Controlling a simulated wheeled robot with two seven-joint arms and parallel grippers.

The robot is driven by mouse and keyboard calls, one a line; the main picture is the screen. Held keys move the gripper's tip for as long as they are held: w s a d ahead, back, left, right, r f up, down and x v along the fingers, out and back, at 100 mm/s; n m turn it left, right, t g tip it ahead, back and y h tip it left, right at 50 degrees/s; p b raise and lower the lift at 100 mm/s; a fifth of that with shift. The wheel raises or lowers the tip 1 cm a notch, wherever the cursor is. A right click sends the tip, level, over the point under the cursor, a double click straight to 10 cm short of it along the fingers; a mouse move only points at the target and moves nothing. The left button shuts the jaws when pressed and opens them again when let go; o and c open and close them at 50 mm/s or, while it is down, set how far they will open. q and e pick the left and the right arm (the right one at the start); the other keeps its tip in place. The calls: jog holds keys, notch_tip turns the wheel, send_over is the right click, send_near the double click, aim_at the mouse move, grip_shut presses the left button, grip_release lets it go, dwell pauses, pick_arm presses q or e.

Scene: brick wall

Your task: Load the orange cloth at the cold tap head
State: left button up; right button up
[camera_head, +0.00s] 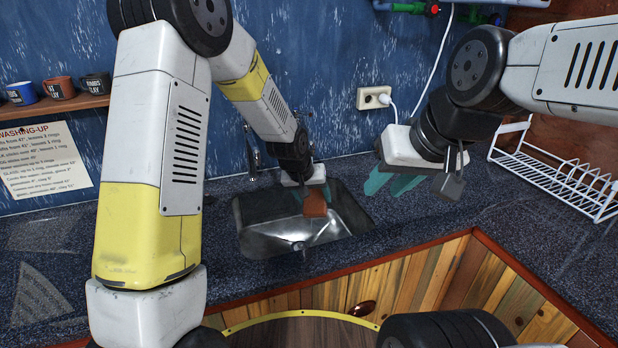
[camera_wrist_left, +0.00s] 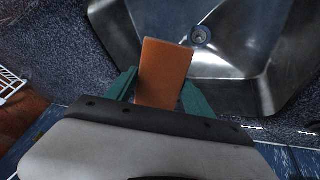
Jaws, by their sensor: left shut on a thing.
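The orange cloth (camera_head: 315,204) is a flat rectangular piece held between the teal fingers of my left gripper (camera_head: 313,194), over the sink. In the left wrist view the cloth (camera_wrist_left: 163,72) sticks out past the fingertips of my left gripper (camera_wrist_left: 160,88), with bare basin beyond. A metal tap (camera_head: 253,152) stands behind the sink, left of my left gripper and apart from the cloth. My left forearm and hand hide part of the tap area, and I cannot tell which head is the cold one. My right gripper (camera_head: 391,183) is open and empty, right of the sink.
The steel sink (camera_head: 262,240) is set into a dark speckled counter (camera_head: 60,262). A white wire rack (camera_head: 560,182) stands at right. A socket with a plug (camera_head: 374,97) is on the blue wall. Mugs (camera_head: 60,88) stand on a shelf at left, above a washing-up notice (camera_head: 42,165).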

aim_at(321, 204)
pick_arm(q)
jog(key=shift+s+d+r, duration=0.15)
jog(key=shift+s+r, duration=0.85)
jog(key=shift+s, duration=0.25)
jog(key=shift+s+d+r, duration=0.15)
jog(key=shift+s+r, duration=0.8)
jog(key=shift+s, duration=0.3)
